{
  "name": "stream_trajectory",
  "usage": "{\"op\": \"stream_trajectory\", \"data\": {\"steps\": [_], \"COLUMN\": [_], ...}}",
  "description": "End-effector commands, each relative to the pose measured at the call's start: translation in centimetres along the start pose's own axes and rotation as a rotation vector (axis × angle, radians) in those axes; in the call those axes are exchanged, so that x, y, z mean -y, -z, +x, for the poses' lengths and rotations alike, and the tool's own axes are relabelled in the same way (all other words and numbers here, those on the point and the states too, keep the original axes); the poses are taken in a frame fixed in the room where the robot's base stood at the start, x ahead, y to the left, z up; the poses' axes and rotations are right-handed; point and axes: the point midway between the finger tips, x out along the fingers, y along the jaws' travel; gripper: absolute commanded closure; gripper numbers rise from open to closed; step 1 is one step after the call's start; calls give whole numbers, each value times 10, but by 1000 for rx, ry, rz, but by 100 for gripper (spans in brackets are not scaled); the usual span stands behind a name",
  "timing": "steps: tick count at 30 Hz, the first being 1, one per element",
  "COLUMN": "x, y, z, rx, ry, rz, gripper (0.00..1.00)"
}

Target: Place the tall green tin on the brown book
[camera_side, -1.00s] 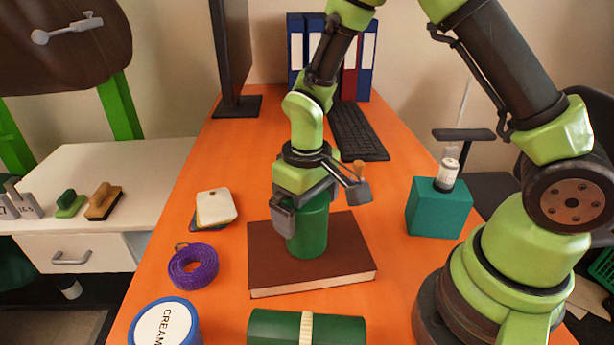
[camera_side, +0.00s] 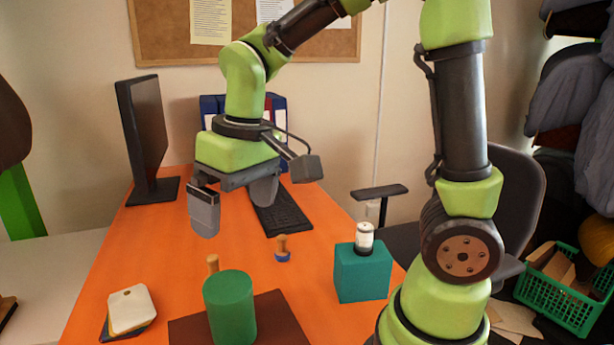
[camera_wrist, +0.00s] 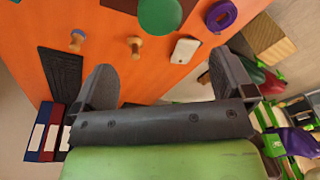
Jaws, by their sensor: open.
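The tall green tin (camera_side: 230,310) stands upright on the brown book (camera_side: 278,318), whose lower part is cut off by the frame edge in the side view. My gripper (camera_side: 235,207) is open and empty, above and behind the tin, clear of it. In the wrist view, the tin's round top (camera_wrist: 160,14) shows at the upper edge, over part of the book (camera_wrist: 118,5). My two fingers (camera_wrist: 166,82) are spread wide with nothing between them.
A teal box (camera_side: 362,274) with a small white-labelled bottle (camera_side: 364,238) on it stands right of the book. Two wooden-handled stamps (camera_side: 283,248) (camera_side: 212,264) stand behind the book. A pale square pad (camera_side: 131,308) lies left. The monitor (camera_side: 140,135) and keyboard (camera_side: 282,215) are farther back.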

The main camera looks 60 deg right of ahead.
Motion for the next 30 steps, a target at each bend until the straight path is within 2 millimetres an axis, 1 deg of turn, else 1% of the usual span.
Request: {"op": "stream_trajectory", "data": {"steps": [1,3,6,9,12,15,18,30], "x": [-3,-6,-9,-12,-13,-14,-14,-14], "y": [-11,-27,-51,-72,-88,-97,-100,-101], "z": [-18,-37,-56,-67,-72,-74,-74,-74], "rx": [-61,-136,-237,-324,-388,-426,-442,-443], "ry": [26,62,113,156,189,210,219,220], "rz": [34,78,140,187,221,242,252,252], "gripper": [0,0,0,0,0,0,0,0]}}
